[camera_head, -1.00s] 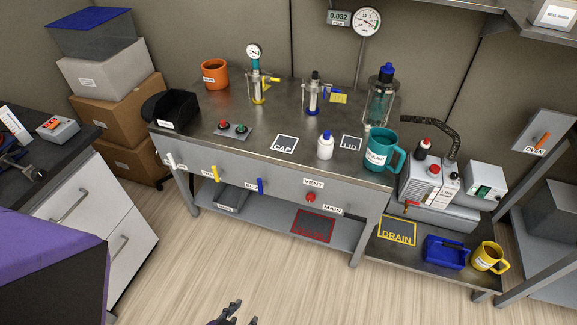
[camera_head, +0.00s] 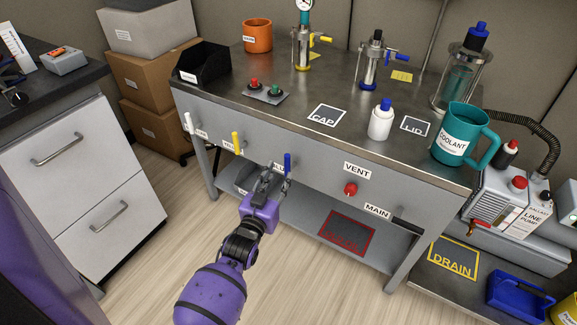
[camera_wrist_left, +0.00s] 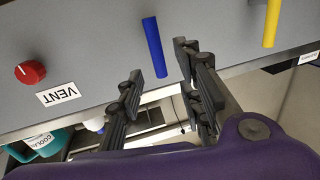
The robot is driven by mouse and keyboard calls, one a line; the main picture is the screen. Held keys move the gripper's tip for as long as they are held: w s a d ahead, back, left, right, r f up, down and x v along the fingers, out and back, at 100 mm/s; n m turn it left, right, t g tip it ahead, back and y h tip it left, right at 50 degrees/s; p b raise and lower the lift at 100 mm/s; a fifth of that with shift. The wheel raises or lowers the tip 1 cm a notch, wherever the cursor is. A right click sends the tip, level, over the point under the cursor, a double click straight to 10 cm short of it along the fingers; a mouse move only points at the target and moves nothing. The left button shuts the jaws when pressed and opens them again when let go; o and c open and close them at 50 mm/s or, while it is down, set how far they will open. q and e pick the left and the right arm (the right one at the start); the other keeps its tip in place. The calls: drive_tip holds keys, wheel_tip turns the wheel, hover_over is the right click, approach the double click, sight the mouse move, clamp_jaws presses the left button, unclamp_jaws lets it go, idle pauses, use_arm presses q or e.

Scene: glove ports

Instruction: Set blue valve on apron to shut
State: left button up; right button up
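The blue valve handle (camera_head: 287,164) is a short lever on the grey front apron (camera_head: 322,188) of the bench. It stands roughly upright in the head view. My left gripper (camera_head: 273,181) is just in front of the apron, at the handle's lower left. In the left wrist view the blue handle (camera_wrist_left: 154,47) shows between the directions of the two spread fingertips (camera_wrist_left: 158,64), with no clear contact. The fingers are open and hold nothing. The label by the blue handle is partly hidden by the gripper. My right gripper is not in view.
A yellow handle (camera_head: 236,142) and a white handle (camera_head: 188,122) sit left on the same apron. A red knob (camera_head: 351,189) sits right, between the VENT and MAIN labels. A lower shelf (camera_head: 310,222) lies beneath. White drawers (camera_head: 75,150) stand left.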

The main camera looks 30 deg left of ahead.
sight(286, 163)
use_arm(q)
drive_tip(key=shift+w+r, duration=0.25)
drive_tip(key=shift+w, duration=0.25)
drive_tip(key=w, duration=0.3)
drive_tip(key=w+a+b, duration=0.1)
drive_tip(key=w, duration=0.1)
drive_tip(key=shift+w+a+f, duration=0.1)
drive_tip(key=shift+w+f, duration=0.05)
drive_tip(key=shift+w, duration=0.25)
drive_tip(key=shift+w+a, duration=0.1)
drive_tip(key=shift+w, duration=0.25)
drive_tip(key=shift+c, duration=0.6)
clamp_jaws()
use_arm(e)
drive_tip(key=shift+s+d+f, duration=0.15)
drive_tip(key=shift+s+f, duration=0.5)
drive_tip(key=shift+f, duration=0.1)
